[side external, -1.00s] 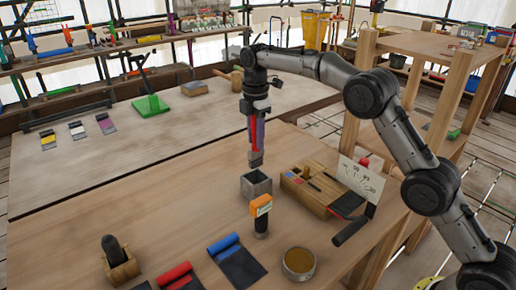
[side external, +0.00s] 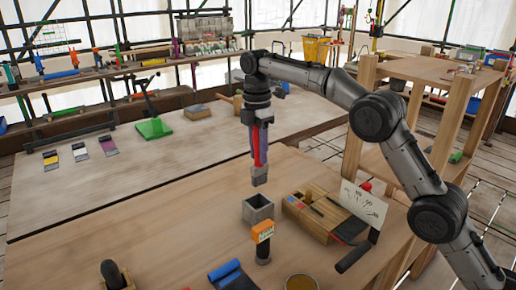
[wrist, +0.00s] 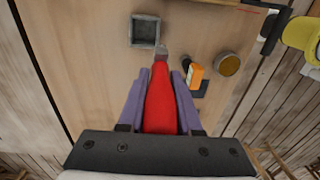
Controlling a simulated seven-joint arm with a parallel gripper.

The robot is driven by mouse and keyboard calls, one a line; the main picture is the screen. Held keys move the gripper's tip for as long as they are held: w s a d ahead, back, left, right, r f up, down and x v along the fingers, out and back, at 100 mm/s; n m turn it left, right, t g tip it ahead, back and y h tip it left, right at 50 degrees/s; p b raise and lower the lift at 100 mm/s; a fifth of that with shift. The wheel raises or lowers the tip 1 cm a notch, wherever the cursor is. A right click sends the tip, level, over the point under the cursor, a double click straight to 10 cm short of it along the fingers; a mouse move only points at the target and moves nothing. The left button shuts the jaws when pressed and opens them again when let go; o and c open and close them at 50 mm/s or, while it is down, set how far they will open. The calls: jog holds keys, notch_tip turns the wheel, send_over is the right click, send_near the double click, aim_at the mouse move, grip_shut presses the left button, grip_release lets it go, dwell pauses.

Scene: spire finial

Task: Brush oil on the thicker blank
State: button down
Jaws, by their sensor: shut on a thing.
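My gripper (side external: 259,158) has purple fingers and is shut on a red-handled brush (wrist: 160,100) with a grey tip, pointing down. The tip hangs in the air above a grey open square box (side external: 258,209). In the wrist view the box (wrist: 145,31) lies just beyond the tip, slightly left. A round tin (side external: 301,283) with a tan top stands at the front, cut off by the frame edge; it shows whole in the wrist view (wrist: 228,64). I cannot tell which object is the thicker blank. No oil is clearly visible on the brush.
An orange-and-black upright tool (side external: 263,238) stands close to the box. A wooden box (side external: 306,217) with a white drawn card (side external: 363,207) is to its right. A blue roll (side external: 224,269) lies in front, and a dark rounded object (side external: 111,273) stands front left. The table's left middle is clear.

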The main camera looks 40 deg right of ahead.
jog(key=s+a+g, duration=0.2)
jog(key=s+a, duration=0.1)
jog(key=s, duration=0.8)
jog(key=s+a+g, duration=0.1)
jog(key=s+a, duration=0.2)
jog(key=s, duration=0.8)
notch_tip(320, 180, down, 13)
jog(key=shift+w, duration=0.4)
jog(key=shift+f, duration=0.55)
dwell(1.1)
notch_tip(320, 180, up, 7)
dwell(0.9)
dwell(0.4)
